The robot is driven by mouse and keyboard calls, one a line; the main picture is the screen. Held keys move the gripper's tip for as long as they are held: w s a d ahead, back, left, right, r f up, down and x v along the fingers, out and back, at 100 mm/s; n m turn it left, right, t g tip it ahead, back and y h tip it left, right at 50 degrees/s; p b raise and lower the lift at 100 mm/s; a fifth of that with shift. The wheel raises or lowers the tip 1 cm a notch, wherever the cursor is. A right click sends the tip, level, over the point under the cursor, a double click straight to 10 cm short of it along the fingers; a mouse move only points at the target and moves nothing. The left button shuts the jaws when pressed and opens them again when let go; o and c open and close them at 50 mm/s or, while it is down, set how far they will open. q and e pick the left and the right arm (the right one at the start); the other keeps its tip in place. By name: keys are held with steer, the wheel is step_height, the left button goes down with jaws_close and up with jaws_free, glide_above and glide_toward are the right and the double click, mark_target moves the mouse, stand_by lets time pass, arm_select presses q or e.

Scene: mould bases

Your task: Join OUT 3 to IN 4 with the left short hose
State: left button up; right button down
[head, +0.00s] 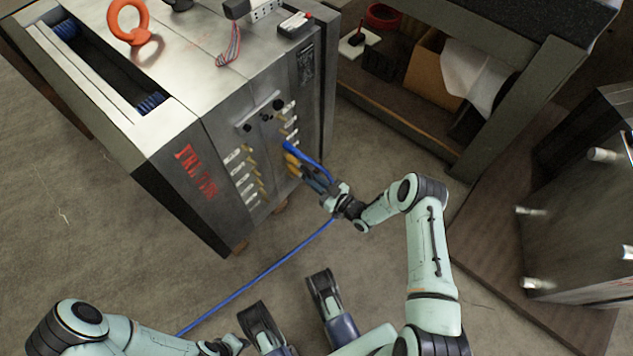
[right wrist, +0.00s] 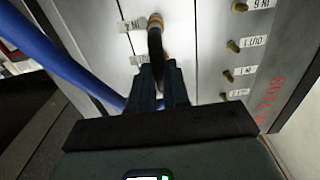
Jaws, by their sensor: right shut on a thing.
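The mould base (head: 215,180) stands at upper left in the head view, its front face carrying brass ports with white labels. My right gripper (head: 313,178) is at this face. In the right wrist view its fingers (right wrist: 160,80) are shut on a dark hose piece (right wrist: 155,45) with a brass end, which meets the face beside a label. Whether it is seated on a port I cannot tell. A blue hose (head: 260,274) runs from the face past my right gripper down to my left arm. My left gripper (head: 233,344) is small at the bottom edge; its fingers are unclear.
The blue hose also passes left of my right fingers in the wrist view (right wrist: 55,55). A workbench (head: 400,110) with a cardboard box (head: 432,72) stands behind. Another metal block (head: 585,230) is at right. Floor between is mostly clear.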

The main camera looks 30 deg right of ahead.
steer(key=shift+w+a, duration=0.2)
steer(key=shift+w, duration=0.3)
stand_by(0.5)
steer(key=c, duration=0.6)
jaws_free()
steer(key=shift+s, duration=0.15)
steer(key=shift+p+v, duration=1.5)
steer(key=shift+v, duration=1.9)
